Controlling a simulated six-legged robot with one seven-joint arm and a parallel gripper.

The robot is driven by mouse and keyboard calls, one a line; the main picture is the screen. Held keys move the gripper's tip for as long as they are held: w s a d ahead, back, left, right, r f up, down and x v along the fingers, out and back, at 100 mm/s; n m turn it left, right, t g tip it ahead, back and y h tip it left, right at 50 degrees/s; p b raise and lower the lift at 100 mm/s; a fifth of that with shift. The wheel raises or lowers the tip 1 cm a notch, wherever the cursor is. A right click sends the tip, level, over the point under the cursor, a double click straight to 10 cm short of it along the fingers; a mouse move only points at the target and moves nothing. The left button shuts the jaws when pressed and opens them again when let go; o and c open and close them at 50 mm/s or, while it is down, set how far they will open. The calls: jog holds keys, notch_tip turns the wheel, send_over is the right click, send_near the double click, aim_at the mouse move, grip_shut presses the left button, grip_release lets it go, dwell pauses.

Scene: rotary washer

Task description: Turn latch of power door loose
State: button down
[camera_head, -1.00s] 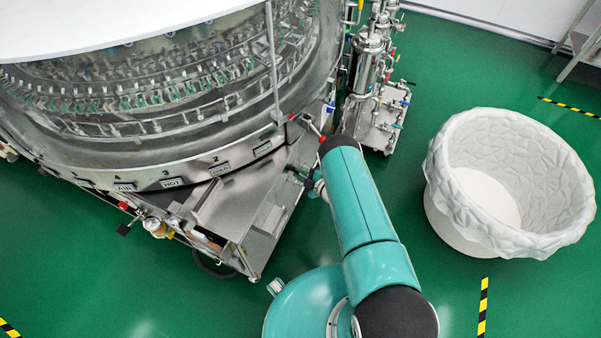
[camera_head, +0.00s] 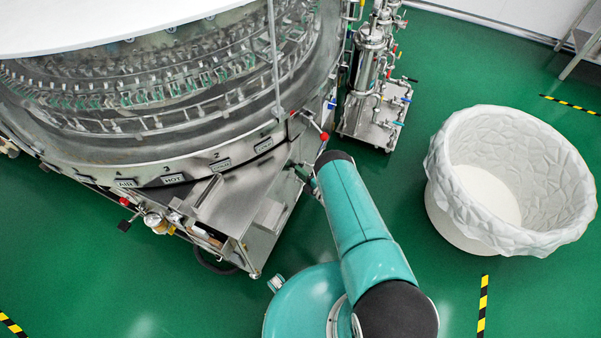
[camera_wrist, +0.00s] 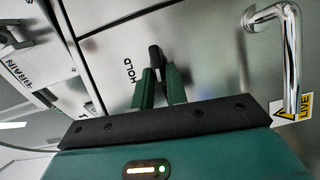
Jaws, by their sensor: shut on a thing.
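In the wrist view, my gripper (camera_wrist: 160,88) has its two green fingers closed around a small black latch (camera_wrist: 154,57). The latch's rounded black end sticks out past the fingertips. It is on a steel door panel (camera_wrist: 215,55), beside the printed word HOLD (camera_wrist: 130,82). The fingers hide the latch's base. In the head view, my arm reaches to the side of the round steel washer (camera_head: 110,145); the gripper there is mostly hidden behind my arm, and the latch cannot be made out.
A bent chrome handle (camera_wrist: 287,45) stands out from the panel at right, near a yellow LIVE label (camera_wrist: 287,108). In the head view, a red-knobbed lever (camera_head: 323,136) sticks out above my arm's end. A lined white bin (camera_head: 455,215) stands right on green floor. Piping (camera_head: 367,60) stands behind.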

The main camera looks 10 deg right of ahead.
jog(key=c, duration=1.5)
grip_release()
jog(key=shift+s, duration=0.1)
jog(key=v, duration=1.3)
jog(key=shift+s+d, duration=0.2)
jog(key=shift+s, duration=0.05)
